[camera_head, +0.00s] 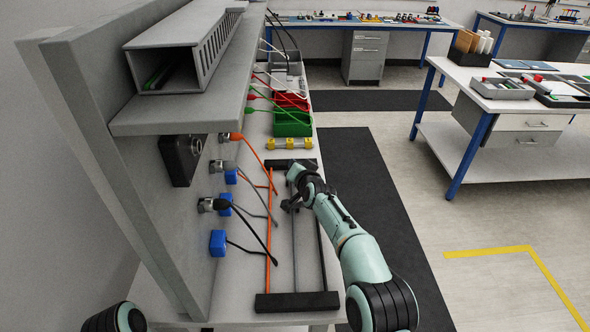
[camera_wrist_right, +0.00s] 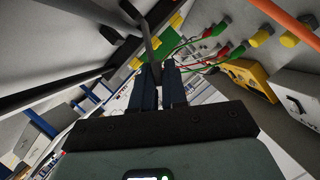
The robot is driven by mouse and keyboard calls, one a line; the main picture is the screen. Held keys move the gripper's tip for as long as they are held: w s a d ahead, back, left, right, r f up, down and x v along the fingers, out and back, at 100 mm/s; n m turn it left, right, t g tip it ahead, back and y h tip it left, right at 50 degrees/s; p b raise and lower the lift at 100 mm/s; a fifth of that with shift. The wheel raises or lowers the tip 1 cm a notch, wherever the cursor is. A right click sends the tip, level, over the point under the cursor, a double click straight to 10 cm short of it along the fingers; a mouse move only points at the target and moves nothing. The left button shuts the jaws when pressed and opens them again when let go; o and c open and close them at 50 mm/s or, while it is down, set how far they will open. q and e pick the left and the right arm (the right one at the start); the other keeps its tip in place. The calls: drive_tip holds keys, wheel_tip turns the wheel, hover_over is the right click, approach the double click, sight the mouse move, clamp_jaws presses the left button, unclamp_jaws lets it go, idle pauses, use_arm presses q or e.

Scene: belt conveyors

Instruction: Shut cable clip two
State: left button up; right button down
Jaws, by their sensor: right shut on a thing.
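A frame with two black end bars (camera_head: 297,301) lies on the grey bench. An orange strand (camera_head: 268,235), a grey strand (camera_head: 294,255) and a black strand (camera_head: 321,250) run between the bars. My right gripper (camera_head: 290,203) is over the grey strand near the far bar. In the right wrist view its fingers (camera_wrist_right: 160,84) are close together, shut on a grey strand (camera_wrist_right: 152,48) that passes up between them. I cannot tell which part is cable clip two or whether it is shut. My left gripper is out of view.
Plugs with hanging cables, among them a blue one (camera_head: 218,243), stick out of the upright panel at left. Yellow pieces (camera_head: 289,143), a green bin (camera_head: 292,124) and a red bin (camera_head: 291,102) stand beyond the frame. A grey shelf (camera_head: 165,120) overhangs the panel.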

drive_tip(key=shift+r, duration=0.1)
drive_tip(key=c, duration=1.2)
unclamp_jaws()
drive_tip(key=shift+c, duration=0.2)
drive_tip(key=shift+s+d, duration=0.1)
drive_tip(key=shift+s, duration=0.25)
drive_tip(key=b+v, duration=0.2)
drive_tip(key=v, duration=0.9)
drive_tip(key=shift+s+d+r, duration=0.15)
drive_tip(key=shift+s+r, duration=0.05)
drive_tip(key=shift+s+d+r, duration=0.1)
drive_tip(key=shift+s+d, duration=0.05)
drive_tip(key=shift+s, duration=0.4)
